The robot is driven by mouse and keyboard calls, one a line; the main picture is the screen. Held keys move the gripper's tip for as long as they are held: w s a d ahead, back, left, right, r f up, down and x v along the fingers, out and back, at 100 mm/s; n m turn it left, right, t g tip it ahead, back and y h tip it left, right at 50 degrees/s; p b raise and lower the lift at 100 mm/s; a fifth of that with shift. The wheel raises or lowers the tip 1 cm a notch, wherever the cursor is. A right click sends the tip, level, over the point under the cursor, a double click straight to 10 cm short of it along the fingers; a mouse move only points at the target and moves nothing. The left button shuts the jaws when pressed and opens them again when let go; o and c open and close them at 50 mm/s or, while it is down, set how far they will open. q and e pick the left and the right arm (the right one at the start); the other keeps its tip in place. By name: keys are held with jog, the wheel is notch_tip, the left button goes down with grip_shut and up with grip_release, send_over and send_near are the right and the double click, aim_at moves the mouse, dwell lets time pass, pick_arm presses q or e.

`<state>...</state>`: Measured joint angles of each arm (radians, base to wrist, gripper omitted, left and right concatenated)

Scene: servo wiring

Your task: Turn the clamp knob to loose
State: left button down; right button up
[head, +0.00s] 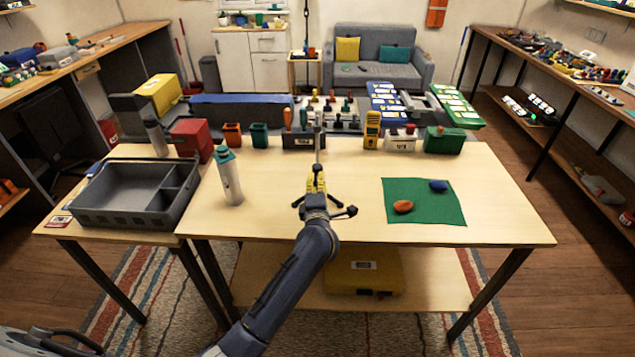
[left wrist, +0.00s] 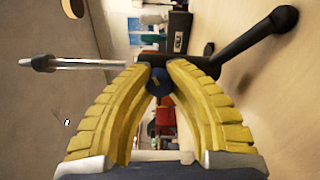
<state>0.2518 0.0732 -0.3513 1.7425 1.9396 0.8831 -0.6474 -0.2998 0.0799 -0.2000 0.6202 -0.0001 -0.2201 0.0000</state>
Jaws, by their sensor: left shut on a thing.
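My left gripper (head: 318,178) has yellow ribbed fingers and is over the middle of the table, at a stand with dark legs (head: 346,212) and an upright metal rod (head: 319,142). In the left wrist view, the fingertips (left wrist: 158,76) are shut on a round dark blue knob (left wrist: 158,84). A dark leg (left wrist: 252,38) and the metal rod (left wrist: 92,63) show on either side of it. In the head view the knob is hidden by the gripper, and its turn cannot be told. My right gripper is not in view.
A green mat (head: 435,213) with an orange-red piece (head: 403,206) and a blue piece (head: 438,185) lies right of the stand. A bottle (head: 230,178) and a grey tray (head: 128,209) stand left. Several bins and tools line the back. The front of the table is mostly clear.

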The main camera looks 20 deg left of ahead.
pick_arm(q)
jog(key=n, duration=0.6)
jog(key=shift+n, duration=0.3)
jog(key=n, duration=0.6)
jog(key=shift+f, duration=0.1)
dwell(0.4)
jog(key=c, duration=1.1)
grip_release()
jog(key=v, duration=1.2)
